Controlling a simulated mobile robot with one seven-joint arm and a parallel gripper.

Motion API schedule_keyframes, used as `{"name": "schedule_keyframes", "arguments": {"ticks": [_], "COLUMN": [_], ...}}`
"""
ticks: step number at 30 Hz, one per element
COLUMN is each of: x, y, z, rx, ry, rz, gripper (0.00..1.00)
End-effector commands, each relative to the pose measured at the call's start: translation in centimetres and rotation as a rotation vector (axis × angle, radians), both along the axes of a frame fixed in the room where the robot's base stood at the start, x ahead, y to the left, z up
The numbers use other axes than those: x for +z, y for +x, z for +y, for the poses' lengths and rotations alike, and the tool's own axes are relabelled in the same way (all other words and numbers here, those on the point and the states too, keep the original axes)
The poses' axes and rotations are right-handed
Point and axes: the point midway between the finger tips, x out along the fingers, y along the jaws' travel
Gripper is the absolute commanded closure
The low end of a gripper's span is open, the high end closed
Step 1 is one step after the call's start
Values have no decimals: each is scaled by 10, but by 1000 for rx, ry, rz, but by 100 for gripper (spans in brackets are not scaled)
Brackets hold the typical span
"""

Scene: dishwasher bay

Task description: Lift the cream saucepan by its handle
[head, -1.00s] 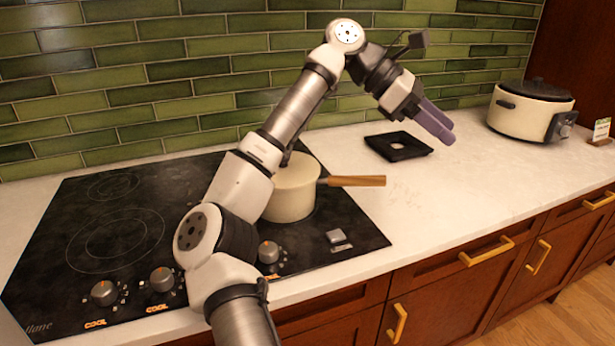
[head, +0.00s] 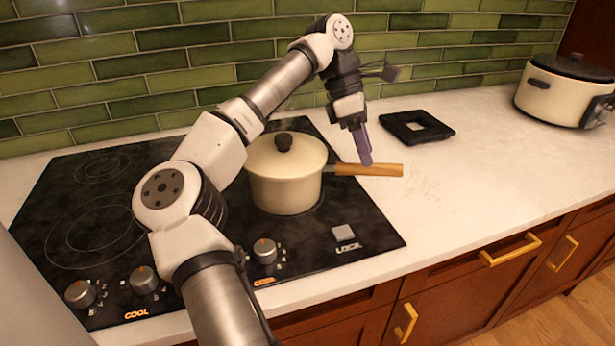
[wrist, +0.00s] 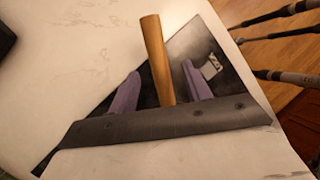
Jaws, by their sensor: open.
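The cream saucepan (head: 286,185) with its lid and dark knob sits on the black cooktop. Its wooden handle (head: 372,170) points right, past the cooktop's edge over the white counter. My gripper (head: 365,163) points down at the handle, close to the pan side of the wood. In the wrist view the handle (wrist: 155,55) passes between the two purple fingers (wrist: 158,88), with a gap on each side. The fingers are open and hold nothing. The pan body is hidden in the wrist view.
The cooktop (head: 100,265) has several knobs along its front. A black square trivet (head: 442,131) lies on the counter (head: 480,165) behind and right of the handle. A cream slow cooker (head: 560,95) stands farther right. The green tiled wall (head: 120,60) is behind.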

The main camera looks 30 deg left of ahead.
Motion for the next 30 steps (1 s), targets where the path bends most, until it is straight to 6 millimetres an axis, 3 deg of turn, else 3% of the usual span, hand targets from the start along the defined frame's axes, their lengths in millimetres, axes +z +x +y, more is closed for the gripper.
{"name": "schedule_keyframes", "arguments": {"ticks": [12, 21, 30], "x": [-45, -50, -50], "y": [-1, -1, -1], "z": [-18, -20, -20], "rx": [0, 0, 0], "ry": [0, 0, -1], "rz": [1, 0, 0], "gripper": [51, 53, 92]}}
